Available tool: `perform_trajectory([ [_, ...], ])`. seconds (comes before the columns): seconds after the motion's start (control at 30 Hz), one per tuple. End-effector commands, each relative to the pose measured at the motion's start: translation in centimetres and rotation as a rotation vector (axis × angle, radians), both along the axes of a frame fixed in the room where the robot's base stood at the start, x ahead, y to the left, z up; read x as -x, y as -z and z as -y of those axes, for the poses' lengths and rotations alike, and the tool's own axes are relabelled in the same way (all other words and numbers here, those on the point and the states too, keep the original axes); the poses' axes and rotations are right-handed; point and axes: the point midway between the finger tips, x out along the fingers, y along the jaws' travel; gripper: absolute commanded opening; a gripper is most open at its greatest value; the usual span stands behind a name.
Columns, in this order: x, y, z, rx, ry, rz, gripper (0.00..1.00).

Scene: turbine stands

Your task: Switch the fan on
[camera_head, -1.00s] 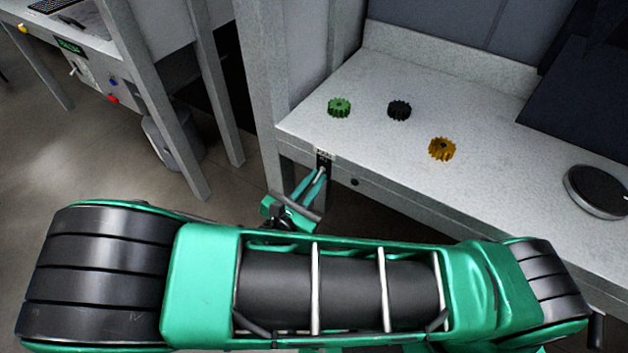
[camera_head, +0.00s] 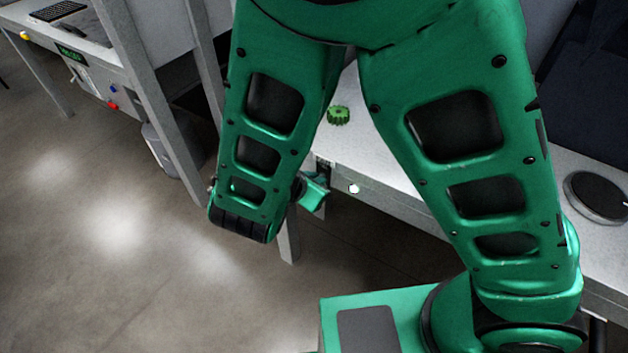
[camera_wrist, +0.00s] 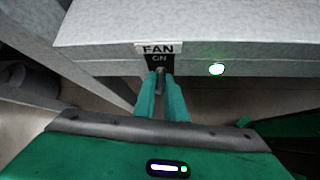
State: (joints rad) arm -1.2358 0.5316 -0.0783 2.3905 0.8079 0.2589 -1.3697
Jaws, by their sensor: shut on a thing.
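The fan switch has a white "FAN" label (camera_wrist: 158,48) on the front edge of the table in the wrist view. Under it is a black plate (camera_wrist: 159,58) reading "ON". A small grey lever (camera_wrist: 160,76) stands in front of the plate. My gripper (camera_wrist: 162,88) is shut on the lever, its two green fingers on either side of it. A round indicator light (camera_wrist: 216,69) right of the switch glows white-green, and it also glows in the head view (camera_head: 353,188). In the head view my gripper (camera_head: 315,190) is at the switch plate, partly behind my arm.
A green gear (camera_head: 338,115) lies on the table (camera_head: 390,185); my arm hides much of the tabletop. A round black-topped disc (camera_head: 597,196) sits at the right. Another bench with a panel (camera_head: 80,72) and a grey bin (camera_head: 168,150) are at the left.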

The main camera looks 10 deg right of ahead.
Motion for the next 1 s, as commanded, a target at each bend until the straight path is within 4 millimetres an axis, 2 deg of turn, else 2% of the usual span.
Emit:
perform_trajectory([
  [0.77, -0.58, -0.62, 0.26, -0.059, 0.004, -0.063, 0.0],
  [0.8, -0.58, -0.62, 0.25, -0.059, 0.004, -0.063, 0.15],
  [0.87, -0.55, -0.59, 0.24, -0.059, 0.004, -0.064, 0.3],
  [1.0, -0.43, -0.52, 0.23, -0.058, 0.003, -0.068, 0.3],
])
